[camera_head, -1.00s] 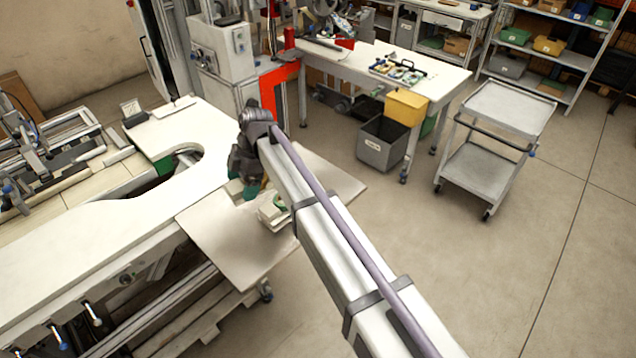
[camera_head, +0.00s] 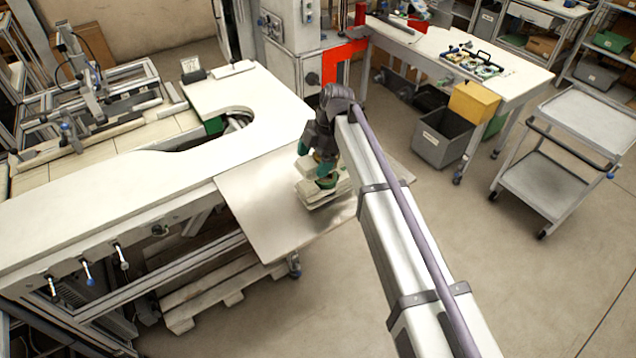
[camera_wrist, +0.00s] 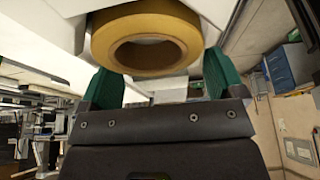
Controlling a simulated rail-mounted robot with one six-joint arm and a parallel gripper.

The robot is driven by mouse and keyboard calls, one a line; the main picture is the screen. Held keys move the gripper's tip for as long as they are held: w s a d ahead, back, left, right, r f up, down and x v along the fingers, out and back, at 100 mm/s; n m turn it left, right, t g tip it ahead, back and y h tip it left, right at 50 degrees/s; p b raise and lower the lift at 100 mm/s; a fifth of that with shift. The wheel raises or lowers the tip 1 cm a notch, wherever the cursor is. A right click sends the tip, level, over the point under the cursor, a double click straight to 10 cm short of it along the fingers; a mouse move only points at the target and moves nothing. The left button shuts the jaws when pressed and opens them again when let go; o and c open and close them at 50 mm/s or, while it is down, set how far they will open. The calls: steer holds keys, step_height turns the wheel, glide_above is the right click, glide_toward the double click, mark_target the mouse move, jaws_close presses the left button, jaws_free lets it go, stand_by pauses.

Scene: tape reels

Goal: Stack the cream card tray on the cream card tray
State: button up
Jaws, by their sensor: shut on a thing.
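My gripper (camera_head: 316,164) is over the right part of the metal side plate in the head view, its green fingers pointing down. In the wrist view the fingers (camera_wrist: 160,72) stand either side of a yellow tape ring, with a pale tray surface (camera_wrist: 55,40) behind it. My gripper is shut on a cream card tray, which my fingers and wrist mostly hide. Another cream card tray (camera_head: 323,201) lies on the plate directly below, with a green ring (camera_head: 328,183) showing at its top. I cannot tell whether the two trays touch.
The metal side plate (camera_head: 250,205) is bare to the left of the trays and joins the white bench (camera_head: 110,205). A cart (camera_head: 545,180), a grey bin (camera_head: 440,138) and a table (camera_head: 520,75) stand to the right, with open floor between.

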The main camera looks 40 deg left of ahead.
step_height(320, 180, down, 6)
steer(key=b, duration=0.4)
steer(key=shift+r, duration=0.3)
steer(key=shift+f, duration=0.25)
steer(key=o, duration=0.8)
steer(key=shift+r, duration=0.1)
steer(key=shift+c, duration=0.2)
steer(key=p+v, duration=1.1)
steer(key=v, duration=0.1)
steer(key=shift+r+p, duration=0.3)
steer(key=shift+p, duration=0.1)
steer(key=shift+f, duration=0.1)
